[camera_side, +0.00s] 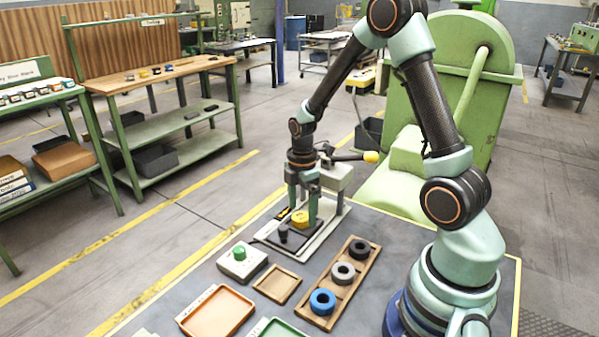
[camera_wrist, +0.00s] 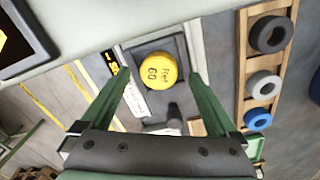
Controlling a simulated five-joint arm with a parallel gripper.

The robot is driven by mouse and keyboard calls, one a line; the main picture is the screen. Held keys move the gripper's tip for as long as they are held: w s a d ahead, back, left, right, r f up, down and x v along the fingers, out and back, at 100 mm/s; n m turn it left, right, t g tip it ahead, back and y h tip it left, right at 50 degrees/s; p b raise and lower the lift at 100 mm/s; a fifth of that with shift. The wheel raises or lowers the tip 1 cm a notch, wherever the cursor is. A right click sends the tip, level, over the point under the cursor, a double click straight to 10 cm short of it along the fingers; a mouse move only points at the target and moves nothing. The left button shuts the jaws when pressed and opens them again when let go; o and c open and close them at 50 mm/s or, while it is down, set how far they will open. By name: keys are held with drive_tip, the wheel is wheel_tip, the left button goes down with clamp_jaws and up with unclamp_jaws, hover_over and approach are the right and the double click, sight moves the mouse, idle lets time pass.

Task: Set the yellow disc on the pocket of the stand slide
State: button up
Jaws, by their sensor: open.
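The yellow disc (camera_side: 300,218) lies flat on the dark slide (camera_side: 293,238) of the stand, under the press. In the wrist view the yellow disc (camera_wrist: 158,70) shows its top, marked "Ref 60", within the dark square of the slide (camera_wrist: 183,48). The pocket itself is hidden under the disc, so I cannot tell how fully it is seated. My gripper (camera_side: 302,211) is over the slide. In the wrist view its two green fingers (camera_wrist: 160,77) are open, one on each side of the disc, with gaps between them and the disc.
A black knob (camera_side: 283,233) stands on the slide's front. A wooden rack (camera_side: 328,312) holds black, grey and blue rings on the right. A green-button box (camera_side: 241,259), an empty wooden tray (camera_side: 277,284) and an orange tray (camera_side: 215,312) lie in front. The press lever (camera_side: 350,156) sticks out behind.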

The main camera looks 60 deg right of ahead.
wheel_tip(320, 180, up, 11)
drive_tip(key=s+a+r+m+t, duration=0.2)
drive_tip(key=s+a+r+m, duration=0.1)
drive_tip(key=a+m, duration=0.3)
drive_tip(key=s+a+r+m+t, duration=0.3)
drive_tip(key=s+a+r+m, duration=0.1)
drive_tip(key=a+r+m, duration=0.2)
drive_tip(key=shift+s+r+m+t, duration=0.25)
drive_tip(key=shift+r+m+t, duration=0.05)
drive_tip(key=shift+m, duration=0.5)
